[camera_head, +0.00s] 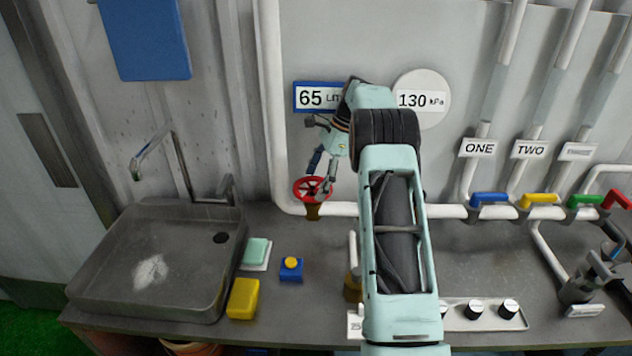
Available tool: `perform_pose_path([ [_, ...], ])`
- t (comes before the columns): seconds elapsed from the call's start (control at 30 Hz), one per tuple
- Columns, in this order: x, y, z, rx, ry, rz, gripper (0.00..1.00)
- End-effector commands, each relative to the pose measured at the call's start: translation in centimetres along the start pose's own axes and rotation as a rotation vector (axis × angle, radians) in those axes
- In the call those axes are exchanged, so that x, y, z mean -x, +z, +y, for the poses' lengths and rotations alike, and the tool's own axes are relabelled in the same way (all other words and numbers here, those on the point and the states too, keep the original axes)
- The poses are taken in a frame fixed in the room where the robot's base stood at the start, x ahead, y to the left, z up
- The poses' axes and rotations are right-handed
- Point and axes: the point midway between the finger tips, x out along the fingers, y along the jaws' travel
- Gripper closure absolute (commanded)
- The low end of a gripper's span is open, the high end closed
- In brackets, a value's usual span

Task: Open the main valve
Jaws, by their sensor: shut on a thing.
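The main valve's red handwheel (301,189) sits on a brass body (312,212) on the white pipe, left of centre at the back of the counter. My gripper (322,187) reaches down from above and is shut on the right part of the wheel. My pale green arm comes up from the bottom of the picture and hides part of the pipe and wall behind it. The fingertips are small here, so their exact contact on the rim is hard to see.
A grey sink (120,270) with a tap (178,165) is at left. A blue box with a yellow button (291,268) and a yellow sponge (243,298) lie on the counter. Blue (490,198), yellow (540,200) and green (585,200) valve handles line the pipe at right.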

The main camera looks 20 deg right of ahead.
Motion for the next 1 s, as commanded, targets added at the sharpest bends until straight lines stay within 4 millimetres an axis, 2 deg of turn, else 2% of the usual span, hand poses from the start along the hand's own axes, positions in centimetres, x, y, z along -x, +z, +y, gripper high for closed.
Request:
perform_pose_path([
  [0.23,0.05,0.02,-0.03,0.000,-0.001,0.000,0.42],
  [0.27,0.05,0.02,-0.03,0.000,-0.001,0.000,0.17],
  [0.4,0.04,0.02,-0.03,-0.001,-0.002,0.000,0.01],
  [0.77,0.03,0.01,0.00,-0.007,-0.004,0.000,0.00],
  [1.0,0.11,0.10,0.14,-0.102,-0.044,0.000,0.00],
])
